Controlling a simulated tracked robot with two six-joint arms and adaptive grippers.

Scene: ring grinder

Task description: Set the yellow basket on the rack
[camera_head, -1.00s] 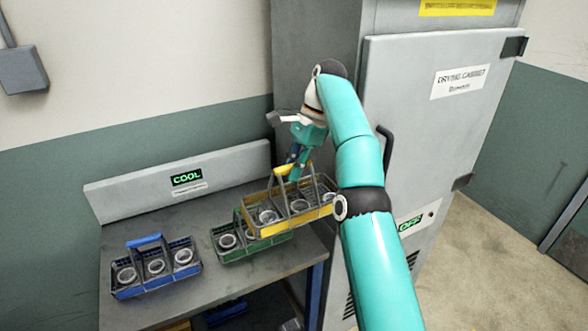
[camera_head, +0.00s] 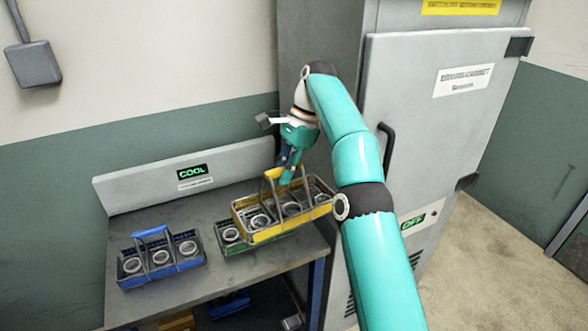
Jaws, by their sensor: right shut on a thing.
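The yellow basket (camera_head: 262,236) hangs from my right gripper (camera_head: 284,178), which is shut on its yellow handle. The basket holds several grey rings. It is over the grey bench rack (camera_head: 180,290) and in front of, or above, a green basket (camera_head: 232,247) that it mostly hides. I cannot tell whether the yellow basket touches the green one. A blue basket (camera_head: 160,271) with several rings stands on the rack to the left. My left gripper is not in view.
The rack's back panel carries a sign reading COOL (camera_head: 192,171). A grey drying cabinet (camera_head: 440,130), door shut, with an OFF sign (camera_head: 413,222), stands close on the right. More items sit under the rack top.

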